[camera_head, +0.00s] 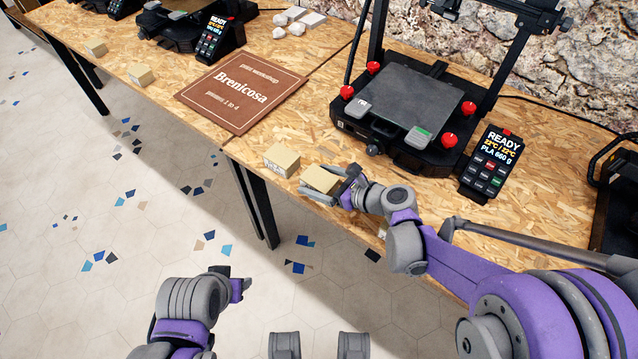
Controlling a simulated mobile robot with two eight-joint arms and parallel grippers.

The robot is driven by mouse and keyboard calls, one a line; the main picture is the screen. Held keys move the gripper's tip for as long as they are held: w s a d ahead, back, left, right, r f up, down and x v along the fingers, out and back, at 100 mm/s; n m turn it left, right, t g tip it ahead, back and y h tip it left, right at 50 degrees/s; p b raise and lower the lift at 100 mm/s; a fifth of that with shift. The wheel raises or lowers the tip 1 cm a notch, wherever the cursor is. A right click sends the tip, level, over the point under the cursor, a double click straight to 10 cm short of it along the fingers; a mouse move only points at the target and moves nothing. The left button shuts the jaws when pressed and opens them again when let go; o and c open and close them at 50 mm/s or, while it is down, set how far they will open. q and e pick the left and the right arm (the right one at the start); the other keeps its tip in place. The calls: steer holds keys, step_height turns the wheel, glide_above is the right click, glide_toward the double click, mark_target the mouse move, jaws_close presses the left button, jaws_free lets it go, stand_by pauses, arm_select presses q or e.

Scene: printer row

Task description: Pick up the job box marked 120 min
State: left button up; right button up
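Two small tan job boxes are near the front edge of the wooden table in the head view. The left one (282,160) has dark print on its front, too small to read. The right one (321,179) is at my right gripper (332,186), with one finger along its front side and the other by its far right corner. I cannot tell whether the fingers press on it, and its marking is hidden. My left gripper (237,284) is low over the floor, away from the boxes; its fingers are hard to make out.
Two more tan boxes (140,75) (96,47) lie farther left along the table edge. A black printer (404,104) with red knobs and a READY display (490,160) stand behind my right arm.

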steer(key=c, duration=1.3)
